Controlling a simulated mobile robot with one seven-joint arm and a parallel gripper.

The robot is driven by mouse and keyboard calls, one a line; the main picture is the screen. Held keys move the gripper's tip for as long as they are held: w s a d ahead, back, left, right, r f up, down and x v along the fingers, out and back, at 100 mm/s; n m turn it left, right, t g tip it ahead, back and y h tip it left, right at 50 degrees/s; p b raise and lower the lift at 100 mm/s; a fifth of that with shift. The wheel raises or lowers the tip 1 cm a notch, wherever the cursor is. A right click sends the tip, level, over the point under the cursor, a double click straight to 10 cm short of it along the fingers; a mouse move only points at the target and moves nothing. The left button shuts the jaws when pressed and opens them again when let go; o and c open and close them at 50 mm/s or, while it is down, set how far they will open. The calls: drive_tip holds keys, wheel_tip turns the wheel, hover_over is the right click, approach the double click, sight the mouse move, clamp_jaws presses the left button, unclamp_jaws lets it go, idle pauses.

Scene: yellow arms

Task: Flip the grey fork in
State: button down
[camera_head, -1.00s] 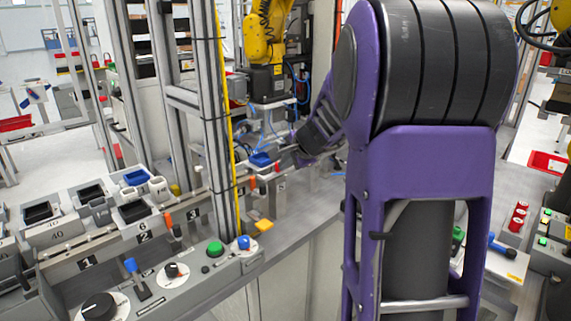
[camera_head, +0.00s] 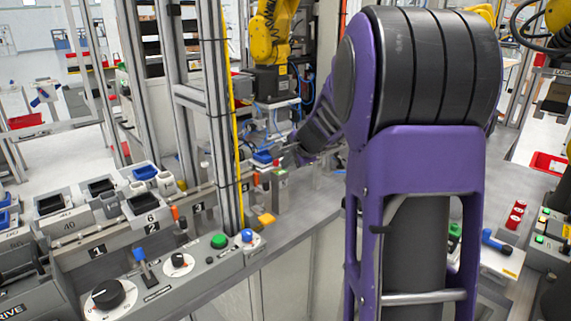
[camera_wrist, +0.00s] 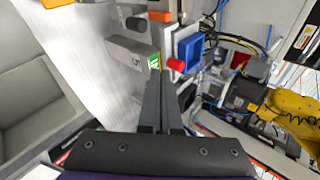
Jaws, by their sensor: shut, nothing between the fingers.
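My gripper (camera_wrist: 165,85) is shut and empty in the wrist view, its two long dark fingers side by side. The fingertips are close to a small green patch on a grey block (camera_wrist: 130,54); I cannot tell whether they touch it. A red knob (camera_wrist: 176,64) and a blue part (camera_wrist: 190,52) are just right of the tips. In the head view my gripper (camera_head: 287,150) is small, beside the blue part (camera_head: 262,157) and above a grey post (camera_head: 279,192) with a green top. I cannot surely pick out a grey fork; the fingers may hide it.
A metal upright (camera_head: 219,120) with a yellow cable stands left of my gripper. A control panel (camera_head: 205,262) with knobs and a lever lies front left. A yellow robot arm (camera_head: 266,45) stands behind. The grey worktop (camera_head: 312,200) right of the post is clear.

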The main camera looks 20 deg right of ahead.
drive_tip(key=p+v, duration=0.1)
drive_tip(key=v, duration=0.9)
drive_tip(key=shift+s, duration=0.35)
